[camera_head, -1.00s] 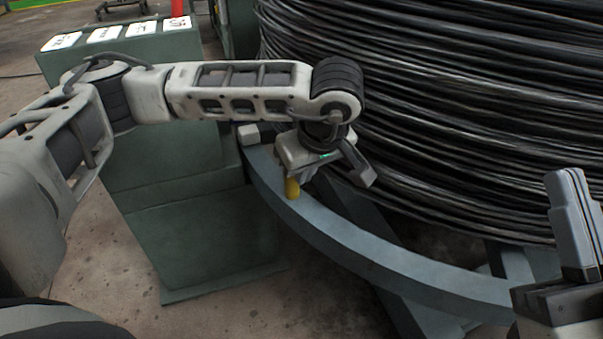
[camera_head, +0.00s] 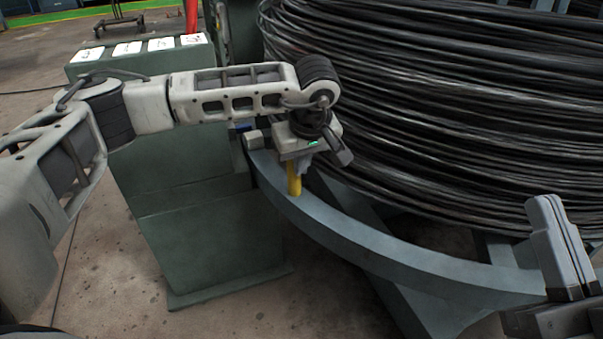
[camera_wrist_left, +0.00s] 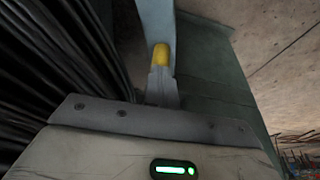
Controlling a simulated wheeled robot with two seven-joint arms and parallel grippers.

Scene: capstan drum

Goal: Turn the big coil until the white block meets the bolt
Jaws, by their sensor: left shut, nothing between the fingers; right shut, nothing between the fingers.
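The big coil (camera_head: 430,110) of dark wire stands on a grey-blue ring (camera_head: 385,258). A small pale block (camera_head: 254,139) sits on the ring's left end, beside the green cabinet. A dark blue part (camera_head: 240,127) shows just left of the block; I cannot tell if it is the bolt or if they touch. A yellow peg (camera_head: 294,180) stands on the ring. My left gripper (camera_head: 297,155) is shut and empty over the peg. In the left wrist view its fingers (camera_wrist_left: 161,85) overlap the peg (camera_wrist_left: 161,54); contact is unclear. My right gripper (camera_head: 552,240) is shut and empty at the right.
The green cabinet (camera_head: 205,235), with white cards on its top, stands left of the ring. A red post (camera_head: 191,15) is behind it. Bare concrete floor (camera_head: 100,250) lies at the lower left.

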